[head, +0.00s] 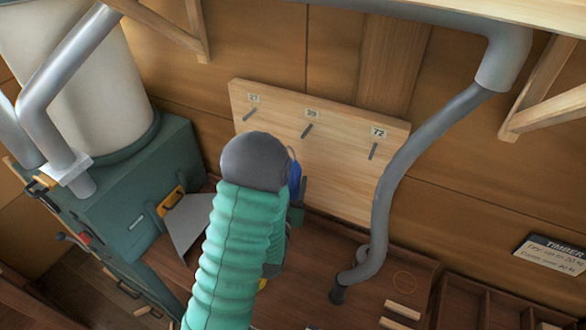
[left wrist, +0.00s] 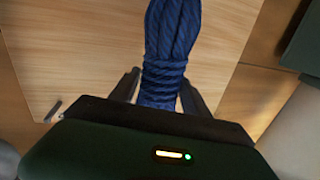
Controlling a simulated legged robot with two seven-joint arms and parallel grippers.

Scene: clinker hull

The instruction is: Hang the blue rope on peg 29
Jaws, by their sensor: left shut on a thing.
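A pale wooden board (head: 345,170) on the back wall carries three grey pegs. The left peg (head: 250,113) and middle peg (head: 307,130) have small tags too blurred to read surely; the middle one looks like 29. The right peg (head: 373,150) is tagged 72. My left gripper (left wrist: 160,95) is shut on the blue rope (left wrist: 172,45), a bound dark-blue bundle. In the head view my green-sleeved arm hides most of the gripper, and only a sliver of the rope (head: 294,178) shows, in front of the board below the middle peg. One peg (left wrist: 52,110) shows in the left wrist view.
A grey hose (head: 405,160) hangs down right of the board to the bench (head: 400,255). A green machine (head: 130,195) with a pale drum stands at left. Wooden brackets and a shelf edge cross the top.

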